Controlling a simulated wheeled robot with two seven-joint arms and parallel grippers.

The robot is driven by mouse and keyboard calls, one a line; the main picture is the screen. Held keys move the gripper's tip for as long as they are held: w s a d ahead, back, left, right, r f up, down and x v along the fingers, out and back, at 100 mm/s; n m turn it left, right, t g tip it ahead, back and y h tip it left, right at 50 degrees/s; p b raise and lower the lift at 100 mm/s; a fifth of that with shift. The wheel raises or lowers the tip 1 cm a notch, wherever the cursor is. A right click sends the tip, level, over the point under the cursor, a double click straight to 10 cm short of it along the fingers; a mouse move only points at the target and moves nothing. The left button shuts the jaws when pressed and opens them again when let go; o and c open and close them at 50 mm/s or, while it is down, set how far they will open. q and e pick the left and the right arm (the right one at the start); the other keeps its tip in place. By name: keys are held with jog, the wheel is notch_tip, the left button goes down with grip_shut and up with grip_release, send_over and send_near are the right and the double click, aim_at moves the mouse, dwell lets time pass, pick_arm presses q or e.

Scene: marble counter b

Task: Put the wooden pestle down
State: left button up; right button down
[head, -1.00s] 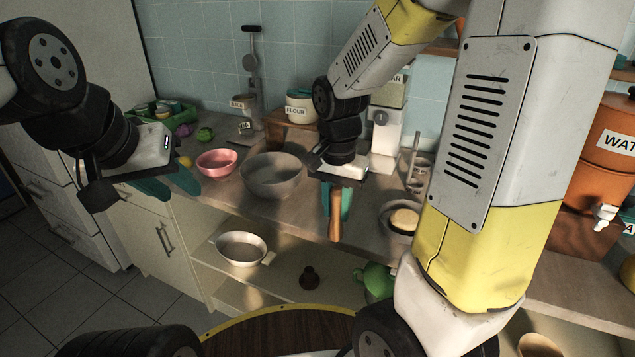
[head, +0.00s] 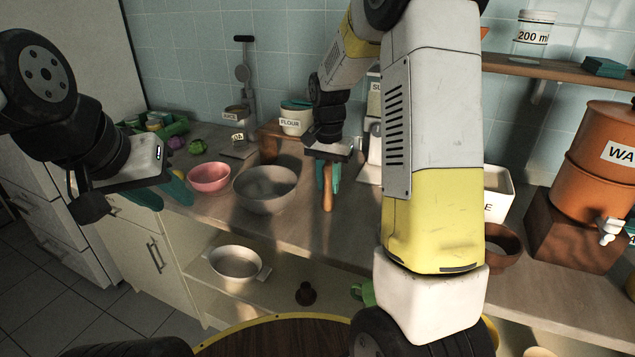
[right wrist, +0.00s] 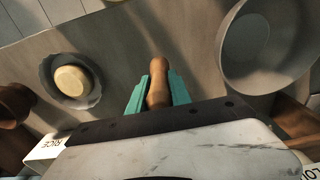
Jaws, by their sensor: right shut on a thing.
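The wooden pestle (head: 328,197) is a brown, rounded stick. My right gripper (head: 328,178) is shut on it with teal fingers and points down over the counter, just right of the large grey bowl (head: 262,195). In the right wrist view the pestle (right wrist: 158,82) sticks out between the two fingers, and the grey bowl (right wrist: 240,75) is to the right. I cannot tell whether the pestle's lower end touches the counter. My left gripper (head: 163,192) is open and empty, near the counter's left front edge.
A pink bowl (head: 209,178) stands left of the grey bowl. A small dish (right wrist: 91,99) with a pale round thing (right wrist: 72,82) shows in the right wrist view. Flour jar (head: 293,120) stands behind. A pan (head: 235,262) is on the shelf below. Bare counter (head: 345,225) surrounds the pestle.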

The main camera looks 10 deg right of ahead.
aim_at(328, 191)
jog(key=shift+w, duration=0.4)
jog(key=shift+f, duration=1.8)
jog(key=shift+f, duration=0.1)
jog(key=c, duration=1.2)
grip_release()
jog(key=shift+o, duration=0.2)
